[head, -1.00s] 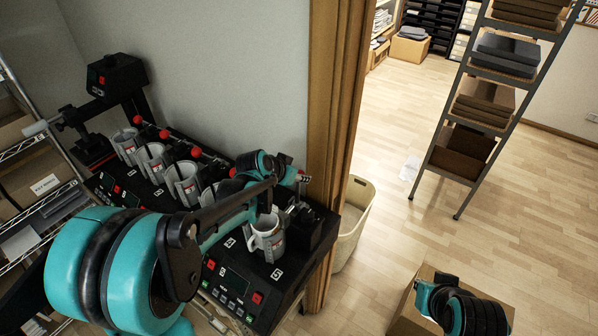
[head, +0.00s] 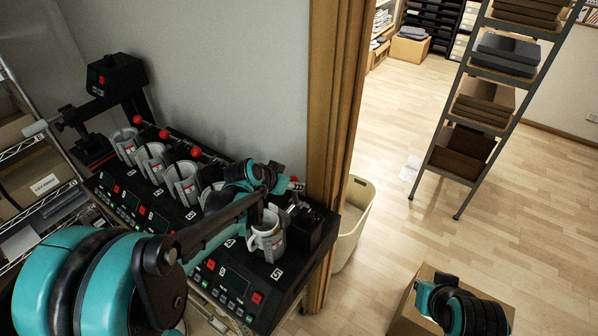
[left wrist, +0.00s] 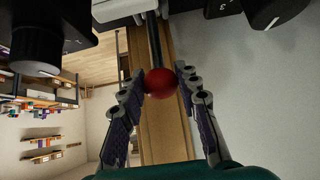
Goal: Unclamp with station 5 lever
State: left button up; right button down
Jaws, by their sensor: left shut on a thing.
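The station 5 lever's red knob (left wrist: 160,82) sits between the fingers of my left gripper (left wrist: 161,88), on a dark rod that runs up in the left wrist view. In the head view my left gripper (head: 291,184) is at the right end of the press, above the station 5 mug (head: 267,238), and is shut on the knob. Fingers and arm partly hide the lever there. The white mug stands upright at station 5, beside the number 5 label. My right arm shows at the lower right; its gripper cannot be made out.
Several mugs stand along the black press (head: 230,276), with red-knobbed levers (head: 165,134) behind them. My left forearm crosses above station 4. A wooden door frame (head: 335,130) and a cream bin (head: 354,220) are close on the right. Open floor lies beyond.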

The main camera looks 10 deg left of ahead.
aim_at(293, 192)
pick_arm(q)
jog(key=shift+s+a, duration=0.15)
jog(key=shift+s, duration=0.3)
jog(key=shift+s+f, duration=0.1)
jog(key=shift+f, duration=0.05)
jog(key=shift+s+a+f, duration=0.2)
jog(key=shift+s, duration=0.3)
jog(key=shift+s+a+f, duration=0.15)
jog(key=shift+s+a, duration=0.05)
jog(key=shift+s, duration=0.25)
jog(key=o, duration=0.8)
jog(key=shift+r, duration=0.1)
jog(key=r+p, duration=0.2)
jog(key=r, duration=0.1)
jog(key=s+r+p, duration=0.1)
jog(key=r+p, duration=0.1)
jog(key=r, duration=0.1)
jog(key=shift+s+a+r, duration=0.15)
jog(key=shift+s+a, duration=0.05)
